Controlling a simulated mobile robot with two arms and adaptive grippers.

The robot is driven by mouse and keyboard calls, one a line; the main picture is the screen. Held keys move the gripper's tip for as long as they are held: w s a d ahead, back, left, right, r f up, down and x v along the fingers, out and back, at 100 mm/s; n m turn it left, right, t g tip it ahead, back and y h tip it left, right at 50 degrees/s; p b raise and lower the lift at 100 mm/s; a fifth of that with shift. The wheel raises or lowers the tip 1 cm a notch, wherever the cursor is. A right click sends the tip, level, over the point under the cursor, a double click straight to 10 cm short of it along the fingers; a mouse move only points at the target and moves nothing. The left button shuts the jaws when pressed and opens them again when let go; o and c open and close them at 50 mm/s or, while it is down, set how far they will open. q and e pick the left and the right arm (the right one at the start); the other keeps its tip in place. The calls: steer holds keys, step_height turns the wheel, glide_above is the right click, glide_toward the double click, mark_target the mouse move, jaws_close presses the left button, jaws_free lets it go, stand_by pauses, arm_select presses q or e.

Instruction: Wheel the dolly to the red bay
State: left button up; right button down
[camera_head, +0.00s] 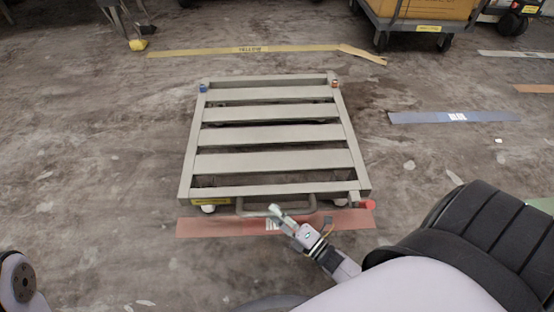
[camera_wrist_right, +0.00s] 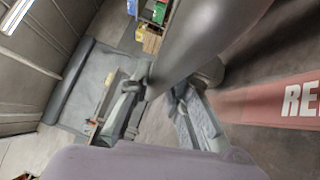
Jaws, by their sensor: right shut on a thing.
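The dolly (camera_head: 270,163) is a pale grey slatted platform on small wheels, in the middle of the head view. It has blue and orange corner knobs at its far side and a red one at the near right. Its grey bar handle (camera_head: 246,212) is at the near edge. My right gripper (camera_head: 278,213) is shut on the handle; the wrist view shows its fingers at the thick grey bar (camera_wrist_right: 205,38). The red floor strip (camera_head: 200,227) lies along the dolly's near edge, by the handle. It shows with the letters "RE" in the wrist view (camera_wrist_right: 265,103). My left gripper is out of view.
A yellow strip (camera_head: 200,52) lies beyond the dolly and a blue strip (camera_head: 410,117) to its right. A loaded cart (camera_head: 425,28) stands at the back right. Legs of something with a yellow foot (camera_head: 138,44) stand back left. Floor left of the dolly is clear.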

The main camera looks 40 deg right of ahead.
steer(key=c, duration=1.5)
jaws_free()
steer(key=v, duration=1.2)
steer(key=shift+r, duration=0.1)
